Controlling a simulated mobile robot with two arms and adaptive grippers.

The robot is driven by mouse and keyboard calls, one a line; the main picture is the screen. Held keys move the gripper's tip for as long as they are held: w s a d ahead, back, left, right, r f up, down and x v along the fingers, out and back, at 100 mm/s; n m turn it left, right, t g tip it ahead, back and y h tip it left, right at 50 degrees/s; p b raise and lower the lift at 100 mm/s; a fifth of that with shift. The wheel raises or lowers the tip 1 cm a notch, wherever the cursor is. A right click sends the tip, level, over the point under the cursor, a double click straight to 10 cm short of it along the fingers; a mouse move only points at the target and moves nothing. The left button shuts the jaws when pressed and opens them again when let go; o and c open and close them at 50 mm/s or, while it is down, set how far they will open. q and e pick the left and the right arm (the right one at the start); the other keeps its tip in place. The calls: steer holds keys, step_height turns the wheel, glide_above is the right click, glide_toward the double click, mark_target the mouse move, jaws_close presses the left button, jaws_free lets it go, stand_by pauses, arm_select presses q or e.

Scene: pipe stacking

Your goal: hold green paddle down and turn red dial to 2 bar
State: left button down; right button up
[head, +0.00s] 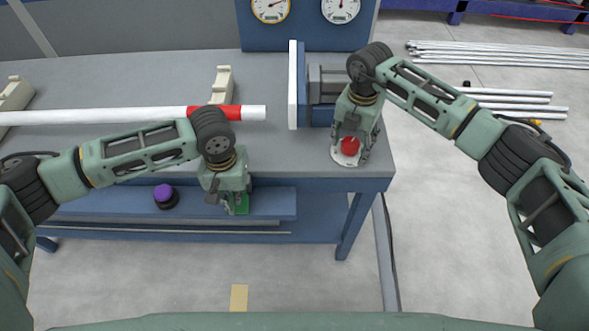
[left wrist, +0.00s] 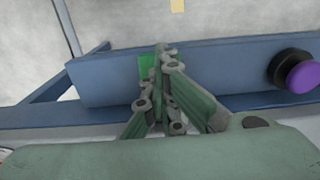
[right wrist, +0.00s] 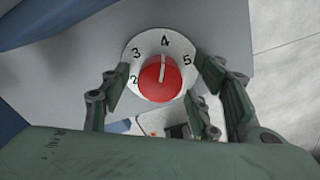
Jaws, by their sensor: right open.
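The red dial (right wrist: 160,80) sits on a white disc (right wrist: 132,52) with numbers; 2, 3, 4 and 5 show. Its white mark points at about 4. The dial also shows in the head view (head: 350,146). My right gripper (right wrist: 162,98) is open, with one finger on each side of the dial; I cannot tell whether they touch it. The green paddle (left wrist: 147,66) is on the blue bench front and shows in the head view (head: 241,209). My left gripper (left wrist: 159,52) has its fingers together over the paddle, partly hiding it. Contact is not clear.
A purple knob (head: 163,193) is on the bench front, left of my left gripper. A white pipe (head: 110,116) with a red band lies across the bench. A white plate (head: 293,85) stands beside a blue fixture. Two gauges (head: 271,8) (head: 340,9) are at the back.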

steer(key=shift+f, duration=0.7)
steer(key=shift+c, duration=0.3)
steer(key=shift+s+f, duration=0.1)
steer(key=c, duration=0.8)
steer(key=o, duration=0.9)
steer(key=shift+f, duration=0.1)
steer(key=shift+c, duration=0.2)
steer(key=shift+d+r, duration=0.1)
steer(key=shift+r, duration=0.65)
